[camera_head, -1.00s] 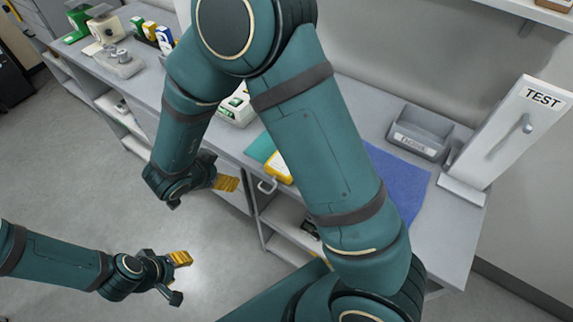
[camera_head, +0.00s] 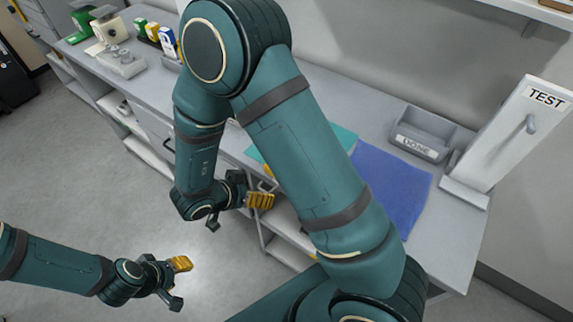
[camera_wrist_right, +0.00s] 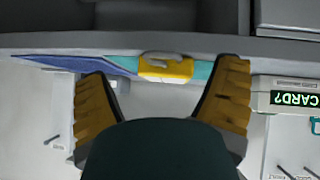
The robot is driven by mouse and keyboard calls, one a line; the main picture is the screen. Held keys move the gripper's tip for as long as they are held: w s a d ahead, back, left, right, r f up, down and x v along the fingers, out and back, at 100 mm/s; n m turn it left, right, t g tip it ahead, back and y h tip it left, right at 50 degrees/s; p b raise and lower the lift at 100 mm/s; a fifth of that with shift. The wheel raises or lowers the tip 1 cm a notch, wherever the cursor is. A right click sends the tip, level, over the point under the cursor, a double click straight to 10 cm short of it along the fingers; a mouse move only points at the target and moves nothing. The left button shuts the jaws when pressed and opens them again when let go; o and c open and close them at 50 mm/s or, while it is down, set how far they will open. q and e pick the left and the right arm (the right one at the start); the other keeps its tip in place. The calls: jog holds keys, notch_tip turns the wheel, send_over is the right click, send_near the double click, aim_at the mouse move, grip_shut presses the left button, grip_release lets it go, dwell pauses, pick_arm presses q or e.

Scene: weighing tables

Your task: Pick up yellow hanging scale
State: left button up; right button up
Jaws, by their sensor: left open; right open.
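The yellow hanging scale (camera_wrist_right: 166,68) lies at the table's front edge in the right wrist view, with a grey part on it. It appears between my two spread fingers, ahead of them and not held. In the head view my right arm hides nearly all of the scale. My right gripper (camera_head: 257,200), with yellow ribbed fingers, is open and empty just in front of the table edge. My left gripper (camera_head: 180,283) is open and empty above the floor at lower left, far from the scale.
A teal mat (camera_head: 343,138) and a blue mat (camera_head: 392,185) lie on the table. Behind them stand a grey DONE tray (camera_head: 420,132) and a white TEST stand (camera_head: 510,140). A device reading "CARD?" (camera_wrist_right: 293,99) is at right in the wrist view. Open shelves lie below the tabletop.

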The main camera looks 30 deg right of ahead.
aim_at(263, 191)
jog(key=b+x, duration=0.1)
jog(key=x, duration=0.4)
jog(key=shift+w, duration=0.1)
jog(key=c, duration=1.4)
